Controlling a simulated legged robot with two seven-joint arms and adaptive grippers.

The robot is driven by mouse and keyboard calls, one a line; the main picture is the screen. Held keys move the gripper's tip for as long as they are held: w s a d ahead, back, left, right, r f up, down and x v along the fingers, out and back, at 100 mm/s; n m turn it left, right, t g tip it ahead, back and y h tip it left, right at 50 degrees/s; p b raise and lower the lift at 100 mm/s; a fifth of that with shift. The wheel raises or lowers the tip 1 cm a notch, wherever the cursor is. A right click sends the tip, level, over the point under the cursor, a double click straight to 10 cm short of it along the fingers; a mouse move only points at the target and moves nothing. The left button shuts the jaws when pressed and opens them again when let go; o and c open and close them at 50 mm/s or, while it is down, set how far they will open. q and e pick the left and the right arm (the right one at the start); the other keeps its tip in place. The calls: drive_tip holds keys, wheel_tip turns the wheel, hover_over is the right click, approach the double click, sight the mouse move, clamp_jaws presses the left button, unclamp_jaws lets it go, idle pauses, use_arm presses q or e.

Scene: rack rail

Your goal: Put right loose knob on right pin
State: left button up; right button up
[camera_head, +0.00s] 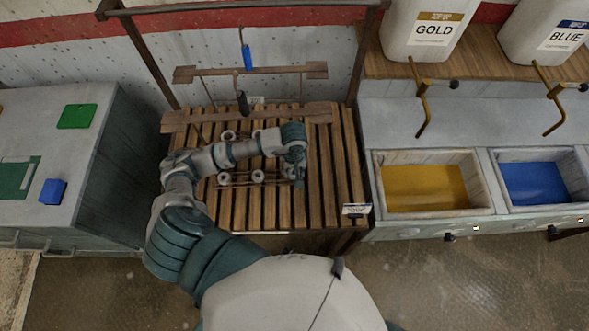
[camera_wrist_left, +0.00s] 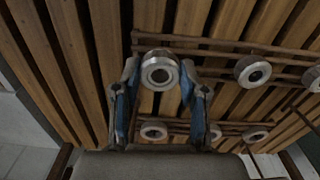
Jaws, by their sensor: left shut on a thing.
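My left gripper (camera_head: 296,172) reaches over the slatted wooden rack (camera_head: 342,160) from the left. In the left wrist view its two blue-padded fingers (camera_wrist_left: 160,88) are shut on a round grey-white knob (camera_wrist_left: 160,70) with a dark centre hole. The knob lies over the slats by the end of a thin brown rail (camera_wrist_left: 205,42); I cannot tell whether it sits on a pin. Other like knobs show along the rails, two to its right (camera_wrist_left: 252,72) and several in the other row (camera_wrist_left: 205,132). In the head view, knobs (camera_head: 258,177) show left of the gripper. My right gripper is not in view.
A blue-handled hook (camera_head: 247,57) and a black-handled one (camera_head: 242,102) hang at wooden bars behind the rack. Gold (camera_head: 425,187) and blue (camera_head: 536,183) paint trays stand to the right. A grey cabinet (camera_head: 110,160) stands to the left.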

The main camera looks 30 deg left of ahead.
use_arm(q)
drive_tip(key=shift+a+f+b, duration=0.5)
drive_tip(key=shift+f+b, duration=0.05)
drive_tip(key=shift+f, duration=0.15)
drive_tip(key=shift+d+f+b, duration=0.2)
drive_tip(key=shift+f+b, duration=0.1)
drive_tip(key=shift+f, duration=0.05)
drive_tip(key=shift+d, duration=0.1)
drive_tip(key=shift+r, duration=0.1)
drive_tip(key=o, duration=1.2)
drive_tip(key=shift+o, duration=0.2)
drive_tip(key=shift+a, duration=0.2)
